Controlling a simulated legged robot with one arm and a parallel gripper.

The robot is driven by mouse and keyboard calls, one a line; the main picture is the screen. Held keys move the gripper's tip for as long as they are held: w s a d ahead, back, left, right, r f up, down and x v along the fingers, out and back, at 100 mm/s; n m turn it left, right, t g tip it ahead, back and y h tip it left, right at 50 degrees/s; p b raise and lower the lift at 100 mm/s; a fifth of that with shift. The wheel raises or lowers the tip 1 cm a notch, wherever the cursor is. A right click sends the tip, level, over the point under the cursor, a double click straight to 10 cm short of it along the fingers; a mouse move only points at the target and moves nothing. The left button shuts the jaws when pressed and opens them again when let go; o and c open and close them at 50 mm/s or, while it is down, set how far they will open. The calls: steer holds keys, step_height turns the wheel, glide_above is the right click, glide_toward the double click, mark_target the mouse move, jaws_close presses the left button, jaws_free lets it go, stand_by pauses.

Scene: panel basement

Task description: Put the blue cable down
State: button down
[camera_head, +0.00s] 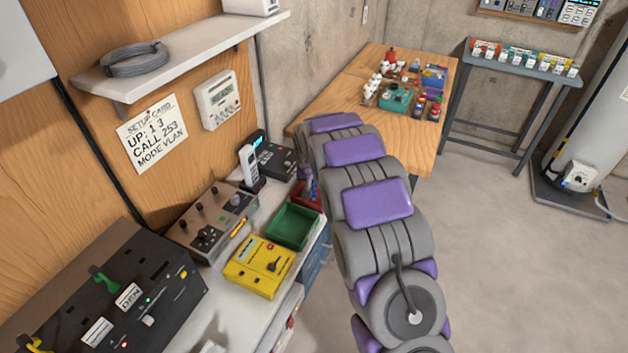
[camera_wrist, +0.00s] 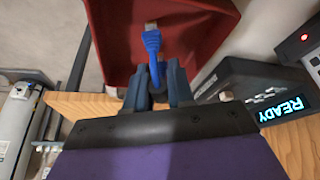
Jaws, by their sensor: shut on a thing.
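In the wrist view my gripper (camera_wrist: 155,82) is shut on the blue cable (camera_wrist: 152,44), with its plug pointing away from the jaws. The plug shows over the inside of a red bin (camera_wrist: 200,30). I cannot tell whether the cable touches the bin. In the head view the red bin (camera_head: 308,197) is partly hidden beside my arm, and the gripper and cable are not clear there.
A black device with a READY display (camera_wrist: 270,100) stands close right of my gripper. A wooden table (camera_head: 430,145) stands behind.

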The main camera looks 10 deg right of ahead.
steer(key=c, duration=1)
jaws_free()
steer(key=shift+r, duration=0.15)
steer(key=shift+r, duration=0.3)
steer(key=p+v, duration=0.2)
steer(key=v, duration=1)
steer(key=s+d+r+n+g, duration=0.1)
steer(key=s+r, duration=0.2)
steer(key=s, duration=0.8)
steer(key=s+d+r+g, duration=0.1)
steer(key=s+r+g, duration=0.15)
steer(key=s, duration=1.75)
steer(key=s+n+g, duration=0.1)
steer(key=s, duration=0.8)
steer(key=s+a+g+y, duration=0.1)
steer(key=s, duration=0.8)
steer(key=shift+r+n+g, duration=0.15)
steer(key=shift+n+g, duration=0.1)
steer(key=shift+n, duration=0.15)
